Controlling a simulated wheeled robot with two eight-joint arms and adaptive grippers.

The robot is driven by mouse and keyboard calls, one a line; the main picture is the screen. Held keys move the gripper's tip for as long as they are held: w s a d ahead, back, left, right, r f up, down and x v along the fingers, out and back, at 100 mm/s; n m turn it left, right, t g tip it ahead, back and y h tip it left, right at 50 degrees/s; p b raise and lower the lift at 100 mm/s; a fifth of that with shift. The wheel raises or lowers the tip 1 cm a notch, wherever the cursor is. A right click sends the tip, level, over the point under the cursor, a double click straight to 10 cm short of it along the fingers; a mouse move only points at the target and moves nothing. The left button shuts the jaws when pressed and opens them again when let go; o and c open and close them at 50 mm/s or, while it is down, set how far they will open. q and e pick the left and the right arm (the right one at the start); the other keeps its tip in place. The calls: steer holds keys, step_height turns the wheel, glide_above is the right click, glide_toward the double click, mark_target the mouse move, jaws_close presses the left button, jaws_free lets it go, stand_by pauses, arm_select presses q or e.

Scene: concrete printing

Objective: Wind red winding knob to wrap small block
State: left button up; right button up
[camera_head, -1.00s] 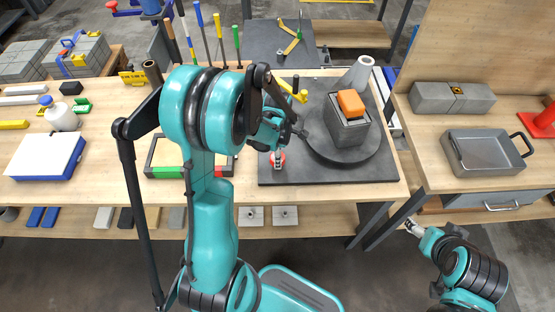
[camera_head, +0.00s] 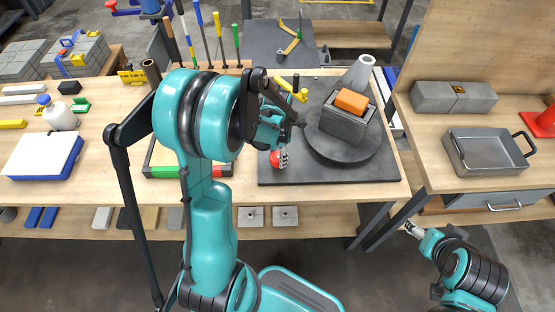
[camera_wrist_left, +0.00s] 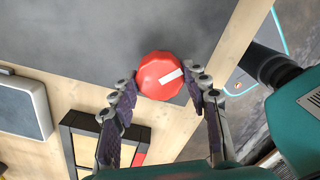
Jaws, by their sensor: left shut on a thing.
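The red winding knob (camera_wrist_left: 160,75), with a white stripe on its top, sits at the edge of a dark board. My left gripper (camera_wrist_left: 163,85) has its fingers on both sides of it and is shut on it. In the head view the knob (camera_head: 275,158) is partly covered by the left gripper (camera_head: 280,155). To its right, a grey block (camera_head: 342,127) stands on a dark round turntable (camera_head: 345,155). A small orange block (camera_head: 351,101) rests on top of the grey block. My right gripper (camera_head: 411,226) is at the lower right, away from the table; its fingers are too small to read.
A yellow crank-like handle (camera_head: 291,88) stands just behind my left gripper. A grey cone (camera_head: 358,74) stands behind the turntable. A blue-edged white box (camera_head: 45,155) lies at left.

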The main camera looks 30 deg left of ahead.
arm_select(q)
steer(key=n, duration=0.2)
steer(key=shift+n, duration=0.3)
steer(key=shift+n+b, duration=0.3)
steer(key=shift+n, duration=0.5)
steer(key=o, duration=1.9)
